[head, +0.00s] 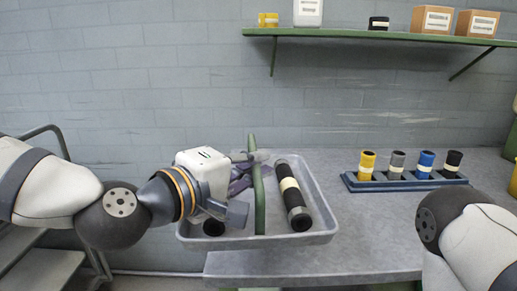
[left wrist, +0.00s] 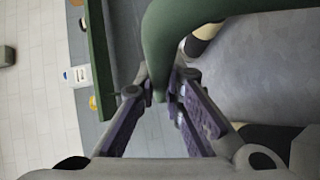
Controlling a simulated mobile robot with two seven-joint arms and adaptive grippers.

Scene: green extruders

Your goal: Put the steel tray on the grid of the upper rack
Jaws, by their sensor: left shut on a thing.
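The steel tray (head: 326,212) is a shallow grey tray with a green bar handle (head: 258,192) arching over its middle. It holds a long black cylinder with cream bands (head: 291,193) and another dark piece (head: 213,228), partly hidden by my gripper. My left gripper (head: 247,172) is shut on the green handle. In the left wrist view the handle (left wrist: 172,45) passes between the fingers. The tray overlaps the bench's left end; I cannot tell whether it touches the bench. Only my right arm shows, at the right edge; its gripper is out of view. I cannot identify the upper rack.
The grey bench (head: 365,247) has free room right of the tray. A blue holder (head: 408,184) with several coloured cylinders stands at its back. A green wall shelf (head: 385,36) carries boxes and small containers. Grey steps with a rail (head: 45,272) stand at the lower left.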

